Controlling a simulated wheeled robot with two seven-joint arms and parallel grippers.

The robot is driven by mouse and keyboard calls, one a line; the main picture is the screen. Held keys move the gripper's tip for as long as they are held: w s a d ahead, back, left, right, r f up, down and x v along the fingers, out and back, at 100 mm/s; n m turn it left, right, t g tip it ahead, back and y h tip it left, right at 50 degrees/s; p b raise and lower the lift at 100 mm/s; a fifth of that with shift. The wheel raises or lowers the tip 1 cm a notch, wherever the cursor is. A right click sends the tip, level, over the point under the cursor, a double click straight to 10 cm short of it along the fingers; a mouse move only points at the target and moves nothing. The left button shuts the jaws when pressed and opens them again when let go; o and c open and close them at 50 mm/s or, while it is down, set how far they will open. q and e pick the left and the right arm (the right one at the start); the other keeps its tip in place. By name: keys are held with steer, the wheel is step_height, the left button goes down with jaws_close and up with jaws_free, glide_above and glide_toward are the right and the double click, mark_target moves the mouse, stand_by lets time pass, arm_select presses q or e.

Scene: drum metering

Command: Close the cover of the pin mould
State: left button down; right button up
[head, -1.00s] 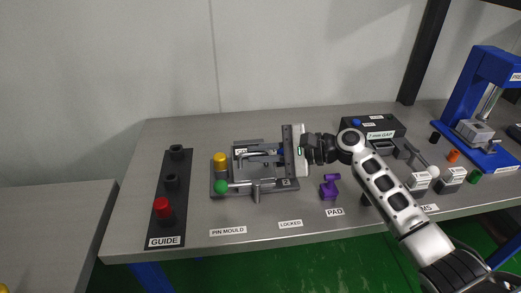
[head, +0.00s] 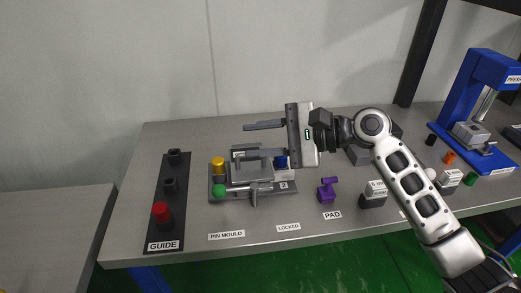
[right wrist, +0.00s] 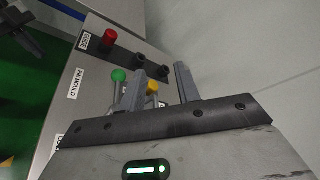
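The pin mould (head: 285,187) is a grey fixture on a dark base on the bench, behind its PIN MOULD label (head: 226,235). It has a yellow knob (head: 218,163), a green ball (head: 219,192) on a rod along the front, and a blue part partly behind my gripper. My right gripper (head: 243,141) points left above the back of the mould, its two fingers wide apart with nothing between them. The lower finger overlaps the mould in the picture; I cannot tell whether it touches. The gripper hides part of the mould, and the cover's position is unclear. My left gripper is not in the head view.
The GUIDE plate (head: 155,232) with a red knob (head: 160,211) and black posts stands to the left. A purple pad tool (head: 327,191) stands right of the mould. Labelled blocks and a blue press (head: 490,68) are farther right. The front strip is mostly clear.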

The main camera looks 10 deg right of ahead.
steer(key=s+a+r, duration=0.1)
steer(key=s+r, duration=0.2)
steer(key=s, duration=0.5)
steer(key=shift+s+r, duration=0.15)
steer(key=shift+c, duration=0.3)
